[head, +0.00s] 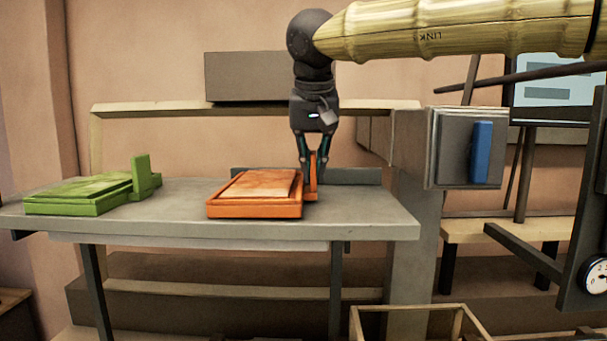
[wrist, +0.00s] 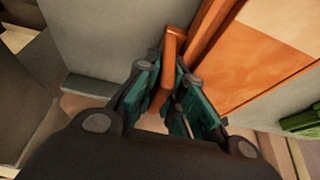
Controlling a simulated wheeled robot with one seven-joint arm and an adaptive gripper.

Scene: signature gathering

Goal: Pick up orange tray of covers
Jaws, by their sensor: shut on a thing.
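The orange tray of covers (head: 255,208) lies flat on the grey table, near its right side. An upright orange tab (head: 313,174) stands at the tray's right edge. My gripper (head: 313,170) points down and is shut on this tab. In the wrist view, the tab (wrist: 171,50) is between the teal fingers of my gripper (wrist: 168,110), and the tray (wrist: 262,60) extends to the right. The tray appears to rest on the table; any small gap beneath it cannot be told.
A green tray (head: 80,196) with its own upright tab lies on the left of the grey table (head: 370,217). A panel with a blue block (head: 482,152) stands to the right. An open wooden crate (head: 415,310) is below in front.

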